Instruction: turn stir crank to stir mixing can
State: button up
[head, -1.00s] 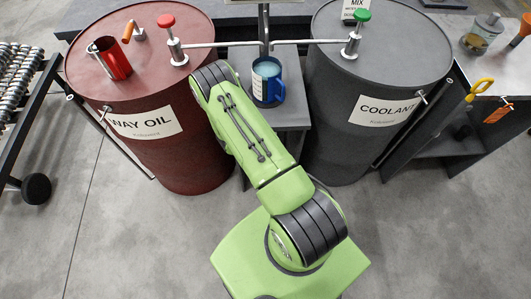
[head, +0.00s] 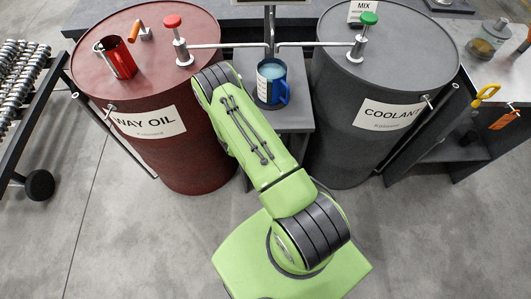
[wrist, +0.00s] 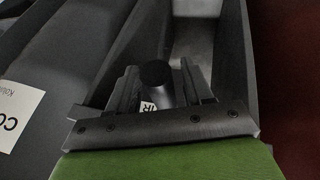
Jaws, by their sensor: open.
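The blue mixing can (head: 281,93), with pale liquid in it, stands on a grey stand (head: 292,119) between the two barrels. In the wrist view my gripper (wrist: 160,82) is open, one finger on each side of a dark round knob (wrist: 156,73). The knob looks like the stir crank's handle, beside a partly hidden white label (wrist: 148,106) that reads "IR". I cannot tell whether the fingers touch the knob. In the head view my arm hides the gripper and the crank.
The red WAY OIL barrel (head: 180,150) stands left and the grey COOLANT barrel (head: 340,150) right, close to my arm. Red-knobbed (head: 173,21) and green-knobbed (head: 369,19) taps send spouts towards the can. A red jug (head: 122,65) is on the left barrel. The front floor is clear.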

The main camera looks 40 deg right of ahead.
jog(key=p+v, duration=0.2)
jog(key=v, duration=1.3)
jog(key=shift+a+p, duration=0.2)
jog(key=shift+p, duration=0.1)
jog(key=s+a+r+n+t+y, duration=0.1)
jog(key=a+r+t+y, duration=0.2)
jog(key=r, duration=2)
jog(key=s+a+r+n+y, duration=0.2)
jog(key=s+a+r+n, duration=0.3)
jog(key=s+r, duration=0.6)
jog(key=shift+s+t, duration=0.4)
jog(key=shift+s, duration=0.3)
